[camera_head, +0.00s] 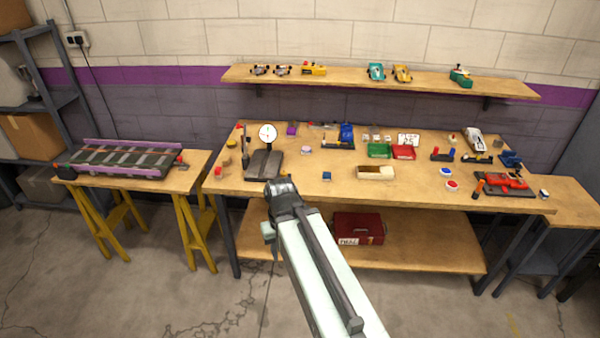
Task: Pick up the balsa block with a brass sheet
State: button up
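A pale, wood-coloured block-like piece (366,173) lies near the front edge of the workbench, right of centre. It has a lighter right end and may be the balsa block. I cannot make out a brass sheet on it. My gripper (281,187) is in front of the bench's front edge, to the left of this piece and well apart from it. It overlaps the lower edge of a dark flat plate in the picture. The fingers are small and seen from behind, so I cannot tell whether they are open or shut.
A shelf (350,80) with model cars hangs above. A track section (120,158) stands left.

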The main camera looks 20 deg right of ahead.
aim_at(362, 171)
jog(key=u, duration=0.3)
jog(key=i, duration=1)
jog(key=z, duration=0.05)
